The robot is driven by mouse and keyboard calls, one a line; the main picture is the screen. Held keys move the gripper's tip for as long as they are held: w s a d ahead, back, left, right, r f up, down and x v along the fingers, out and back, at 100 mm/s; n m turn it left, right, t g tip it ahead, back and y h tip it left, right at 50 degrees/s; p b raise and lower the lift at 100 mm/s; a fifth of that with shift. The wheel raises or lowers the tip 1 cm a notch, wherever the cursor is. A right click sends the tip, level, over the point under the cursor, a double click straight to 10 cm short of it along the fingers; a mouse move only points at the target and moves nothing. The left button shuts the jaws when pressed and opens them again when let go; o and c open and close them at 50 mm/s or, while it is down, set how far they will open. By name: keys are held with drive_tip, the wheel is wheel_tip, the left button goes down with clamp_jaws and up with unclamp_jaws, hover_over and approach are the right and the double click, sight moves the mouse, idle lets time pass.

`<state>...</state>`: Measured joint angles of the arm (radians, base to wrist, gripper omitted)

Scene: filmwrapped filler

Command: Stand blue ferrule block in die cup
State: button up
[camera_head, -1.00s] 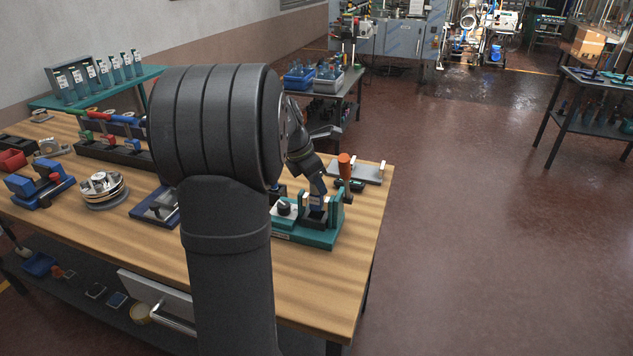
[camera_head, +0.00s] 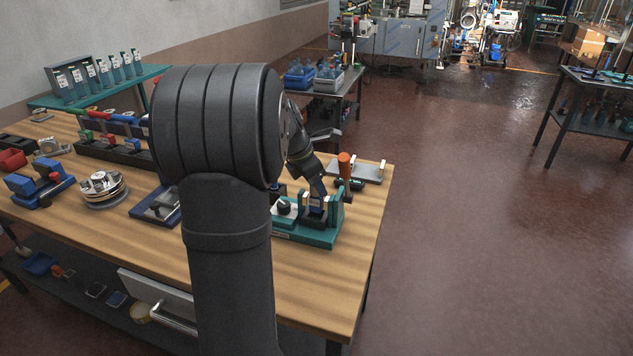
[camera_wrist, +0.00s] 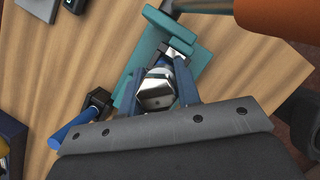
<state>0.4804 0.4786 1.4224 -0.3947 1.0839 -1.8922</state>
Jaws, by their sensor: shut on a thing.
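My gripper (camera_wrist: 158,88) is shut on a shiny metal-topped piece with some blue beside it (camera_wrist: 155,90), which I take to be the blue ferrule block. In the head view my gripper (camera_head: 317,207) is low over the teal fixture (camera_head: 318,237) near the table's right end. The fixture's teal upright also shows beyond the fingers in the wrist view (camera_wrist: 142,56). The held piece's lower end is hidden, so I cannot tell whether it touches the fixture. I cannot make out the die cup; the fingers and held piece block the view there.
An orange-handled tool (camera_head: 344,166) stands close behind the fixture; its handle is large in the wrist view (camera_wrist: 280,14). A blue handle with a black head (camera_wrist: 74,131) lies left of the fingers. A dark blue fixture (camera_head: 156,208) is to the left. Bare wood (camera_head: 335,275) lies in front.

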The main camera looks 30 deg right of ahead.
drive_tip(key=shift+f, duration=0.55)
drive_tip(key=o, duration=1.2)
drive_tip(key=shift+f, duration=0.1)
drive_tip(key=shift+s, duration=0.1)
drive_tip(key=v, duration=1.7)
drive_tip(key=shift+a+r, duration=0.1)
drive_tip(key=shift+r, duration=0.25)
drive_tip(key=x, duration=1.7)
drive_tip(key=shift+f, duration=0.1)
